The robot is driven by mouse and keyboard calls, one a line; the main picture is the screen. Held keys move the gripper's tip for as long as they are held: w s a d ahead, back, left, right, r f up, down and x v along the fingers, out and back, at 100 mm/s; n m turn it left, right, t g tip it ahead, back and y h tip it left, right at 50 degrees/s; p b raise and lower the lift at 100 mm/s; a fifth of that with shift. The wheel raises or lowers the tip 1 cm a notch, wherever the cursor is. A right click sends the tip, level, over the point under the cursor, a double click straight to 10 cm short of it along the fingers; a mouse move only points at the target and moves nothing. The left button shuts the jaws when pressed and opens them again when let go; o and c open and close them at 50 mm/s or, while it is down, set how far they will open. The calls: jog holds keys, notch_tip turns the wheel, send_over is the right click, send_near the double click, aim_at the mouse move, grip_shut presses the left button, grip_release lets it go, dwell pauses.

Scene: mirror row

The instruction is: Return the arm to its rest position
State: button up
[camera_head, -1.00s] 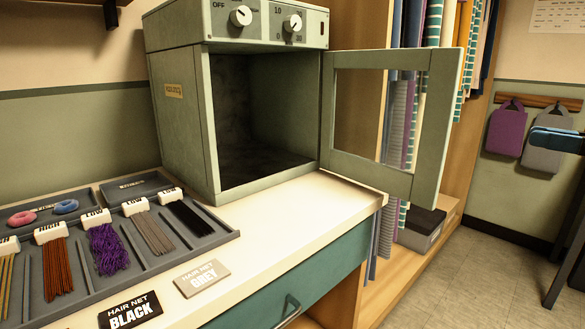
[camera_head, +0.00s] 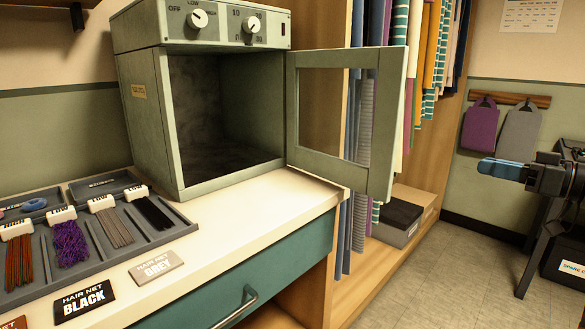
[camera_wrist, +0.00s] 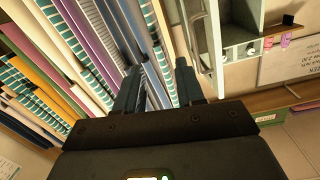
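My gripper (camera_wrist: 157,78) shows in the wrist view with its two dark fingers apart and nothing between them. Past the fingers are hanging striped and coloured cloths, with the green cabinet at the upper right. In the head view my arm (camera_head: 545,176) is at the right edge, with a blue part pointing left. It is held in the air, apart from the cabinet and the counter.
The green cabinet (camera_head: 147,115) stands on the counter (camera_head: 225,222) with its door (camera_head: 395,125) swung open. Cloths (camera_head: 432,60) hang in a wooden shelf. The tiled floor (camera_head: 450,275) before it is clear.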

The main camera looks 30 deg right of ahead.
jog(key=w+a+f+m+g+h, duration=0.1)
jog(key=a+f+m+h, duration=0.15)
jog(key=a+f, duration=0.55)
jog(key=w+a+f+m+h, duration=0.1)
jog(key=a+f+m+h, duration=0.15)
jog(key=f, duration=0.95)
jog(key=s+a+f+m+g+h, duration=0.2)
jog(key=s+a+f+g+h, duration=0.1)
jog(key=s+a+f, duration=1.05)
jog(key=s+a+r+n, duration=0.1)
jog(key=s+a+r, duration=0.2)
jog(key=s+a, duration=0.6)
jog(key=s+a+r+n+t+y, duration=0.1)
jog(key=s+a+r+n, duration=0.15)
jog(key=s+r, duration=0.3)
jog(key=s+a+r+n+t+y, duration=0.1)
jog(key=s+a+r+n, duration=0.1)
jog(key=s+a+r, duration=0.4)
notch_tip(320, 180, up, 12)
jog(key=d+p, duration=0.2)
jog(key=p, duration=1.1)
jog(key=shift+s+p, duration=0.15)
jog(key=shift+p, duration=0.25)
jog(key=shift+d+f+m, duration=0.15)
jog(key=shift+d+m, duration=0.05)
jog(key=shift+m, duration=0.05)
